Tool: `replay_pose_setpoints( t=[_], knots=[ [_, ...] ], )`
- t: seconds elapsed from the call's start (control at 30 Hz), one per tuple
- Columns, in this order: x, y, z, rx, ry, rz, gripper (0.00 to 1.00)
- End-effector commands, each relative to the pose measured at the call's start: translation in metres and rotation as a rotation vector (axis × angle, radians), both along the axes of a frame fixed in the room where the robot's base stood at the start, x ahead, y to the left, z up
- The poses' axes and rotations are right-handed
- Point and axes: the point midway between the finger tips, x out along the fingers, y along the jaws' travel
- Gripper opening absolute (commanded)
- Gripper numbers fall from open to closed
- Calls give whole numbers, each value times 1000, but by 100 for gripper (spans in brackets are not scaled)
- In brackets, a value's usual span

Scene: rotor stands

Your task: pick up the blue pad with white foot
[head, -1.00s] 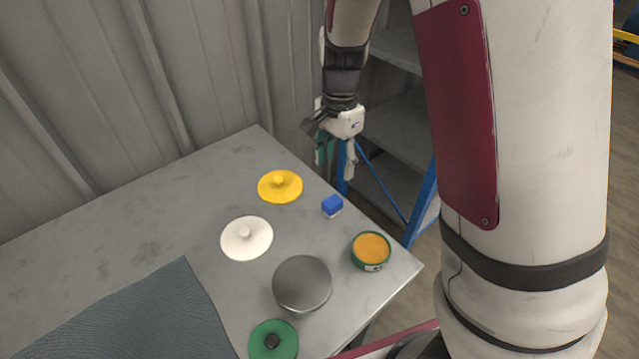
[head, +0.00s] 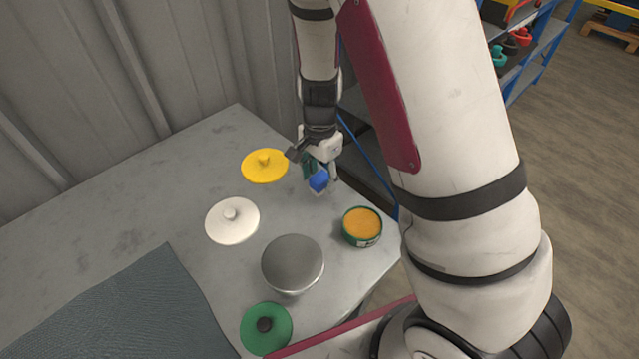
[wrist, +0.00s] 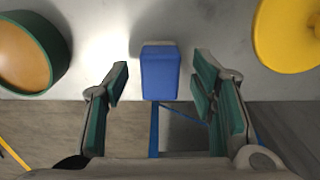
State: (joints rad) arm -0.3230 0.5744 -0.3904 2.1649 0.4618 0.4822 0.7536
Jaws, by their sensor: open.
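The blue pad with white foot (head: 319,180) sits near the table's far right edge in the head view, its foot mostly hidden there. In the wrist view the blue pad (wrist: 160,73) lies between and just beyond the two fingertips, with a pale strip at its far edge. My gripper (head: 322,172) is open above and beside the pad. In the wrist view my gripper (wrist: 160,85) has a finger on each side of the pad, with gaps on both sides. I cannot tell its exact height over the table.
A yellow lidded disc (head: 265,166) lies close left of the pad. An orange-filled green tin (head: 362,227) stands nearer. A white disc (head: 232,221), a grey round stand (head: 292,264) and a green disc (head: 266,328) are on the grey table (head: 130,190). A blue-framed shelf (head: 535,65) stands beyond.

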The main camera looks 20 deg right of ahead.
Motion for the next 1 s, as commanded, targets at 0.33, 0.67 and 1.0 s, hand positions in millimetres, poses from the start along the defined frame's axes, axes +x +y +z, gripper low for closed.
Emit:
replay_pose_setpoints(
  t=[0.33, 0.67, 1.0],
  knots=[
    [0, 0, -11, -1, -1, 0, 52],
    [0, 0, -10, 0, -1, 1, 0],
    [0, 1, 2, 0, -3, 2, 0]
  ],
)
